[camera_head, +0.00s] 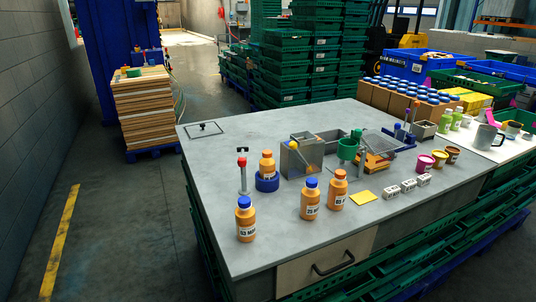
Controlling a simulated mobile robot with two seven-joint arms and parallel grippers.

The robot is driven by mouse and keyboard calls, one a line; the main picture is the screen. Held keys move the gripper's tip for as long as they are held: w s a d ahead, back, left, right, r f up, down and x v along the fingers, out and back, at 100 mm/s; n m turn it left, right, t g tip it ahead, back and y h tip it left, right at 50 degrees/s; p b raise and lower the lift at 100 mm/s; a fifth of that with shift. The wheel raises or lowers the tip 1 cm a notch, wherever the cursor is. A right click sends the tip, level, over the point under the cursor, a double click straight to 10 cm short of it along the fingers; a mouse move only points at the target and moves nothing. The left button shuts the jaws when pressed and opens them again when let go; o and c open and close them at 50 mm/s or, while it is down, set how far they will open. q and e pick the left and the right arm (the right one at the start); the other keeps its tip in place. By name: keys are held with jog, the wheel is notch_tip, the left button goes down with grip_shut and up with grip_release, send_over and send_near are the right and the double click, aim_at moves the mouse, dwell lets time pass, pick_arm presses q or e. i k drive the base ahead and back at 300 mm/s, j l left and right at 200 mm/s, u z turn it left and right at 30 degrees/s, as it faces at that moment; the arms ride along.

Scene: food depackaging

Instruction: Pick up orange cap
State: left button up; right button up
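Two bottles have orange caps. One orange cap (340,174) sits on the right front bottle (338,194), which stands upright on the grey table (215,225). The other orange cap (267,154) sits on a bottle (267,167) that stands in a round blue holder (267,183). Two more orange bottles wear blue caps: the front left bottle (245,225) and the middle bottle (310,205). No loose orange cap can be made out. Neither of my grippers is in view.
A red-topped post (242,175) stands close to the blue holder.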

aim_at(266, 153)
jog(key=i+l, duration=0.2)
jog(key=l, duration=0.2)
jog(key=i+l, duration=0.2)
jog(key=l, duration=0.2)
jog(key=i+l, duration=0.2)
jog(key=l, duration=0.15)
jog(key=i+l, duration=0.2)
jog(key=l, duration=0.2)
jog(key=i+l, duration=0.2)
jog(key=l, duration=0.2)
